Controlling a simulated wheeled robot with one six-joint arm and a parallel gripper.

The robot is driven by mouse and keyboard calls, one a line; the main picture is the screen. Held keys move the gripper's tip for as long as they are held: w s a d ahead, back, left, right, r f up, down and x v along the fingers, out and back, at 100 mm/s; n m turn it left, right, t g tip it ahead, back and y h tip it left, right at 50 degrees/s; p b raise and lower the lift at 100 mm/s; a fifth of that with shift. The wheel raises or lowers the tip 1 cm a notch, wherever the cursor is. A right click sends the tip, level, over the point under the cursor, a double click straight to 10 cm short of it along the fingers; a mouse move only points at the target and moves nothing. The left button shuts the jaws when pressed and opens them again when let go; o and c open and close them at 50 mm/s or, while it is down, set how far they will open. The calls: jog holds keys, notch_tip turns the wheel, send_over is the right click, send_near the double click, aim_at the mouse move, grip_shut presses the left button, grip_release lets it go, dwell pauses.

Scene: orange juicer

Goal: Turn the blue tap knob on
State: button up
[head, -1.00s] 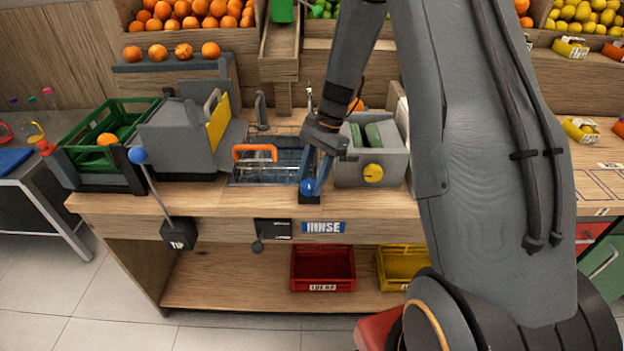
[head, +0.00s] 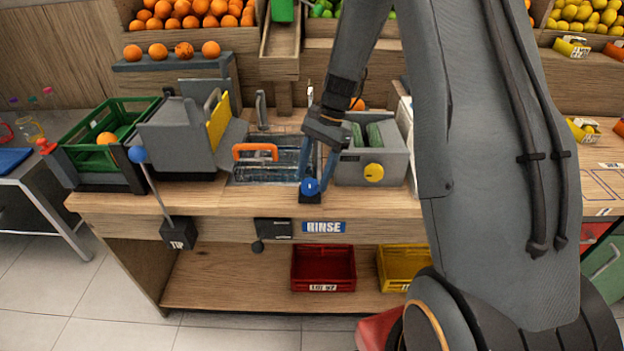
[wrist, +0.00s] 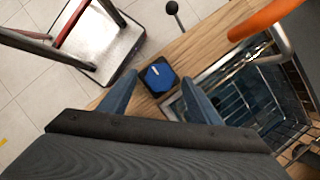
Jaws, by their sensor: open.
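The blue tap knob (head: 310,187) sits on a small dark base at the counter's front edge, above the RINSE label. In the wrist view the knob (wrist: 159,76) is a blue disc with a short white mark, on a dark square base. My gripper (head: 319,176) points down over the knob. In the wrist view its two blue fingers (wrist: 160,88) are apart, one on each side of the knob. I cannot tell whether either finger touches it.
A wire basket with an orange handle (head: 255,152) stands in the sink just left of the knob. A grey box with a yellow knob (head: 373,173) is close on the right. A blue-balled lever (head: 138,155) stands further left. Red (head: 323,270) and yellow crates (head: 400,265) lie below.

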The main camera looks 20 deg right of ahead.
jog(key=b+v, duration=0.1)
jog(key=v, duration=0.5)
jog(key=shift+b, duration=0.3)
jog(key=shift+r, duration=0.1)
jog(key=s+a+n+t+h, duration=0.1)
jog(key=s+n+h, duration=0.1)
jog(key=s+n, duration=0.4)
jog(key=s+a+n+t+h, duration=0.1)
jog(key=s+n, duration=0.5)
jog(key=s, duration=0.7)
jog(key=shift+a+r+t+h, duration=0.4)
jog(key=shift+r+t+h, duration=0.1)
jog(key=shift+t, duration=0.3)
